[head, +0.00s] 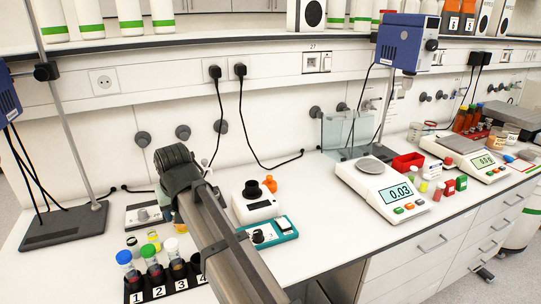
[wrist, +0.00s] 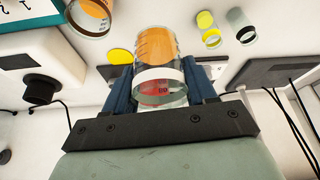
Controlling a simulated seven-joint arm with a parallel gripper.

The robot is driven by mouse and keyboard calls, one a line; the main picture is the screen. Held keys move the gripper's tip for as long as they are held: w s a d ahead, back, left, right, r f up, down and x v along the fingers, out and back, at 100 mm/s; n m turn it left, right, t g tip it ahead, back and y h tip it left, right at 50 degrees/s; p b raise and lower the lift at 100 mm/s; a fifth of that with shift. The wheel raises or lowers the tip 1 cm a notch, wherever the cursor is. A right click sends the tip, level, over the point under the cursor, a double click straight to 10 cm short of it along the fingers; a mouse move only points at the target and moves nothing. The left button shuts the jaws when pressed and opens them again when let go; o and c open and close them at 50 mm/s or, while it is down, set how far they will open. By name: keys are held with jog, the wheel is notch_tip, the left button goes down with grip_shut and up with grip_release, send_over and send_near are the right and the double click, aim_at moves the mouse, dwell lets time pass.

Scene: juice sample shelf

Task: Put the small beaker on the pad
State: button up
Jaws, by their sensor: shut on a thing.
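My gripper (wrist: 163,88) is shut on a clear glass beaker (wrist: 160,82), with one blue finger on each side of it. The beaker has a white band, and orange and some red show in or through it. In the head view my wrist (head: 178,172) is over the left part of the bench, and my arm hides the fingertips and most of the beaker. The gap below the beaker is not clear.
A rack (head: 165,284) of numbered capped tubes stands in front, close to my arm. Small yellow containers (head: 152,237) are near it. A white device with a black knob (head: 255,205) is right of my wrist, and a stand base (head: 65,226) is left. Open bench lies before the balance (head: 385,190).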

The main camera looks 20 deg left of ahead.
jog(key=w+d+f+m+t+h, duration=0.1)
jog(key=w+d+m, duration=0.2)
jog(key=w+d, duration=0.9)
jog(key=w+d+m+t+h, duration=0.1)
jog(key=w+d+m, duration=0.5)
jog(key=d, duration=1)
jog(key=w+d+f+m+h, duration=0.1)
jog(key=w+d+m+h, duration=0.15)
jog(key=d, duration=1.55)
jog(key=w+d+f+m+h, duration=0.1)
jog(key=w+d+m, duration=0.25)
jog(key=d, duration=1.35)
jog(key=s+a+r+n+y, duration=0.15)
jog(key=s+a+n, duration=0.25)
jog(key=a, duration=1.5)
jog(key=s+a+r+n+g+y, duration=0.15)
jog(key=s+a+n, duration=0.35)
jog(key=a, duration=1.4)
jog(key=s+a+n+y, duration=0.2)
jog(key=s+a+n, duration=0.2)
jog(key=a, duration=1.5)
jog(key=shift+s+a+f+n+g+y, duration=0.15)
jog(key=shift+f+n, duration=0.3)
jog(key=shift+f, duration=1.15)
jog(key=shift+s+a+f+n+y, duration=0.15)
jog(key=shift+f+n, duration=0.25)
jog(key=shift+f, duration=1.25)
jog(key=shift+s+a+f+n+g+y, duration=0.1)
jog(key=shift+a+f+n, duration=0.25)
jog(key=shift+f, duration=1.25)
